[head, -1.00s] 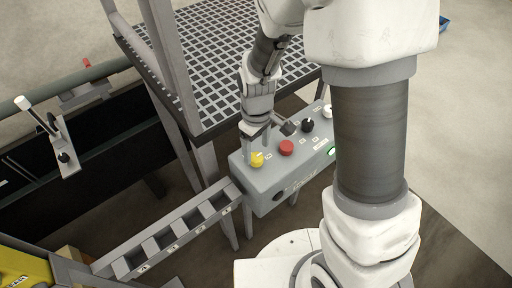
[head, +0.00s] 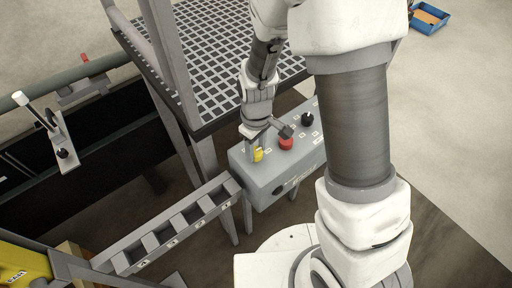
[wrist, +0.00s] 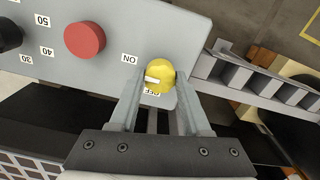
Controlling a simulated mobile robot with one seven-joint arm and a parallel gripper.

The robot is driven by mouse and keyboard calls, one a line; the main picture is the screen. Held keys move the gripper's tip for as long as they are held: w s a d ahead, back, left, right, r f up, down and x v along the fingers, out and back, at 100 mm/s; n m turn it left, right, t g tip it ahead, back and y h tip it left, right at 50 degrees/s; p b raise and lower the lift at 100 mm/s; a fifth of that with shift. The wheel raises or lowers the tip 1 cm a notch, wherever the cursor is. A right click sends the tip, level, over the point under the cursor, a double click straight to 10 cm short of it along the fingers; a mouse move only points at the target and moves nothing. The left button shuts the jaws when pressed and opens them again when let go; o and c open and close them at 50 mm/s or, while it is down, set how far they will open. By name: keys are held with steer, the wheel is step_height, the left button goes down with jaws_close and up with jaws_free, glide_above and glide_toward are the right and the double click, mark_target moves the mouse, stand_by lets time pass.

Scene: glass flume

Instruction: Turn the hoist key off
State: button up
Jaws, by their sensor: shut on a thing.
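The hoist key appears to be the yellow knob (head: 259,155) on the grey control box (head: 268,187). In the wrist view, the yellow knob (wrist: 161,72) has a white mark on its face pointing left. An ON label (wrist: 129,58) is to its upper left and a partly covered OFF label (wrist: 152,91) is just below it. The mark lies between the two labels' directions. My gripper (wrist: 159,82) is shut on the knob, with one finger on each side. In the head view my gripper (head: 257,148) comes down from above and partly hides the knob.
A red button (head: 286,144) and a black knob (head: 307,119) are on the same box top, beside the yellow knob. A metal grating platform (head: 215,85) stands behind it. A slotted grey rail (head: 180,222) runs to the lower left. A blue tray (head: 428,18) is on the far floor.

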jaws_close()
steer(key=m, duration=0.8)
steer(key=shift+m+p, duration=0.3)
steer(key=shift+p, duration=0.05)
steer(key=m+p, duration=0.1)
steer(key=m, duration=0.3)
steer(key=shift+r, duration=0.1)
steer(key=m+p, duration=0.2)
steer(key=m, duration=0.3)
steer(key=shift+m, duration=0.3)
